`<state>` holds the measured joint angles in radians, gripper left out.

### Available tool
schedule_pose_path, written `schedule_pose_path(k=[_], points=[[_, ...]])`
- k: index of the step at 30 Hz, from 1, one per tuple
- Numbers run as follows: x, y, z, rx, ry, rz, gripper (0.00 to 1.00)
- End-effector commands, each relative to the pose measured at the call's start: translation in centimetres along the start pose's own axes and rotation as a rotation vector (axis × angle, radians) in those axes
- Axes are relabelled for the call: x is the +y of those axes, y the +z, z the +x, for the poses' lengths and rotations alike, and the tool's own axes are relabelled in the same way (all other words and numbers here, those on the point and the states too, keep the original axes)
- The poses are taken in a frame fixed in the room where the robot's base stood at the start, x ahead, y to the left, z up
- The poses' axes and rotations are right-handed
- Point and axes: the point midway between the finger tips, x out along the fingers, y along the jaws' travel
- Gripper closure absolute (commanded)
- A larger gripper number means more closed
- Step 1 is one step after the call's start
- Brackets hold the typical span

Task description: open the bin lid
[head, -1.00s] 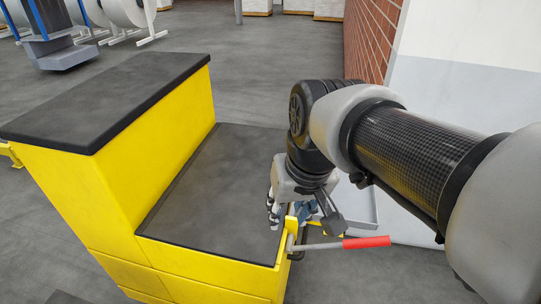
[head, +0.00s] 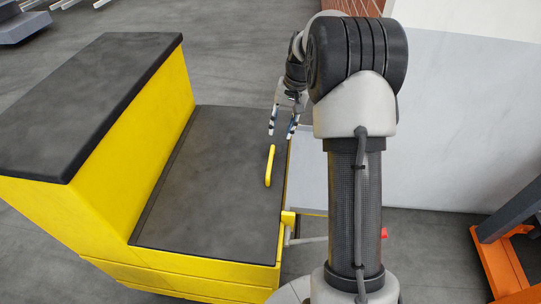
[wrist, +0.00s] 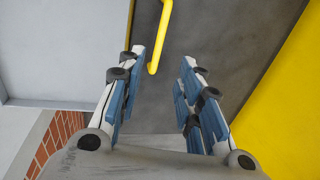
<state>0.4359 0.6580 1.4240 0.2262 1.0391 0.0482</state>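A yellow box-like unit (head: 165,95) has a low dark top panel (head: 210,185), which looks like the bin lid and lies flat. A yellow bar handle (head: 269,166) stands near the panel's right edge. It also shows in the wrist view (wrist: 160,38), running down between the fingers. My gripper (head: 282,134) is open and empty, just beyond the handle's far end in the head view. In the wrist view, my gripper's two blue-padded fingers (wrist: 162,56) are spread on either side of the handle's near end. I cannot tell the gap in depth; no contact shows.
A raised dark-topped step (head: 90,100) rises on the unit's left. A lever with a red end (head: 384,234) sticks out at the front right, partly behind my arm. A white wall (head: 450,130) stands close on the right. Orange equipment (head: 495,255) is at the far right.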

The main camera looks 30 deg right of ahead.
Motion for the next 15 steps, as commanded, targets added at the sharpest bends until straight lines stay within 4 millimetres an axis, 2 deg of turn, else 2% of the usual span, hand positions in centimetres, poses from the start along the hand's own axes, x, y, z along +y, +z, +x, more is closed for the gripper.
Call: schedule_pose_path(k=[1,15], points=[[0.0,0.1,1.4,-0.004,0.001,0.000,0.67],[0.0,0.1,11.5,-0.003,0.001,-0.002,0.67]])
